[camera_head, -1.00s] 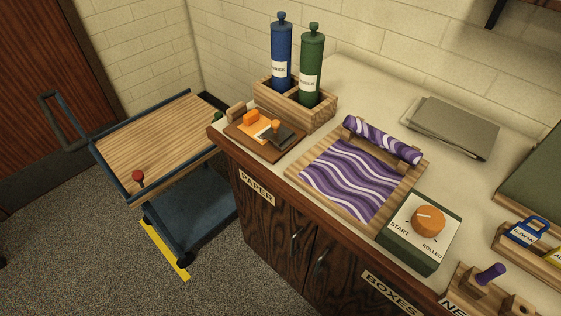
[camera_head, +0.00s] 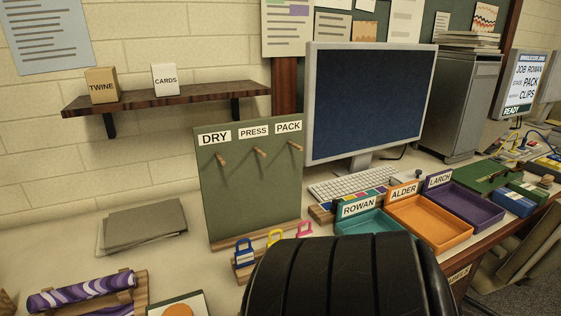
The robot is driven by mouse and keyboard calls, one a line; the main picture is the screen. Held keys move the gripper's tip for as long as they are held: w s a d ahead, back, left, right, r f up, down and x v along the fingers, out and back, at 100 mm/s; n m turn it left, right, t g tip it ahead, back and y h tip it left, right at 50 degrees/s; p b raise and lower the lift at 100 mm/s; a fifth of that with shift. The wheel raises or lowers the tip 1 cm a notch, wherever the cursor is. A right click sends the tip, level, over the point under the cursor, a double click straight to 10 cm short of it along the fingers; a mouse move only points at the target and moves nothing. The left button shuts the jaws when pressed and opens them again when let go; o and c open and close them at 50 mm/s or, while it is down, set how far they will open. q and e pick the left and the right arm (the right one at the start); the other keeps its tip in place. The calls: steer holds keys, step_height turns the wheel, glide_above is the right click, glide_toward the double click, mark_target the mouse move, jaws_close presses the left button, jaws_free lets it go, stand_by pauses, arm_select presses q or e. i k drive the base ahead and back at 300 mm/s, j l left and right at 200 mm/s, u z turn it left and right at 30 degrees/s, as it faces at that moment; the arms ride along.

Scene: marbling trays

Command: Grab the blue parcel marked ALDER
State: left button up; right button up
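A small blue box (camera_head: 513,202) lies on the counter at the right, just past the purple tray (camera_head: 462,206). No ALDER marking can be read on it, so I cannot tell if it is the parcel. An ALDER sign (camera_head: 403,191) stands at the back of the empty orange tray (camera_head: 430,222). Neither of my grippers shows in the view.
A teal tray (camera_head: 375,222) marked ROWAN is partly hidden by a large black form in front. The purple tray is marked LARCH. A monitor (camera_head: 370,100), keyboard (camera_head: 350,184) and green pegboard (camera_head: 250,190) stand behind. A green box (camera_head: 530,188) lies beside the blue one.

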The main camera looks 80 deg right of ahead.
mark_target(521, 206)
steer(key=z, duration=4)
steer(key=i+l+u, duration=0.2)
steer(key=u, duration=0.2)
steer(key=i+l+u, duration=0.2)
steer(key=u, duration=0.2)
steer(key=i+l+u, duration=0.1)
steer(key=l, duration=0.25)
steer(key=i+l, duration=0.25)
steer(key=i+l+u, duration=0.15)
steer(key=l, duration=0.3)
steer(key=i+l, duration=0.15)
steer(key=l, duration=0.25)
steer(key=i+l+u, duration=0.15)
steer(key=l, duration=0.2)
